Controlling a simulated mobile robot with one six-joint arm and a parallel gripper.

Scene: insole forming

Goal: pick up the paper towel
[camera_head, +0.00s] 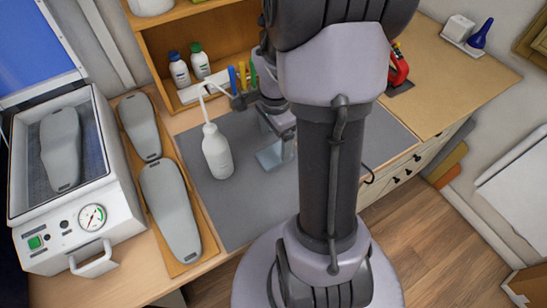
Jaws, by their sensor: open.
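My gripper (283,128) is over the grey mat, left of my large arm links, which hide part of it. Its jaws are open. A flat pale blue-grey piece (271,156) shows just below the jaws, at mat level or a little above it. I cannot tell whether it is the paper towel, nor whether the jaws touch it. A white block (459,27) sits on a small tray at the far right, and a white rounded object (150,4) is cut off at the top edge. Neither is clearly a paper towel.
A white spout bottle (217,152) stands on the grey mat (235,215), left of my gripper. Two small bottles (179,70) stand by the wooden shelf. Grey insole forms (170,210) lie on a board beside the forming machine (85,215). The brown board (455,80) is mostly clear.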

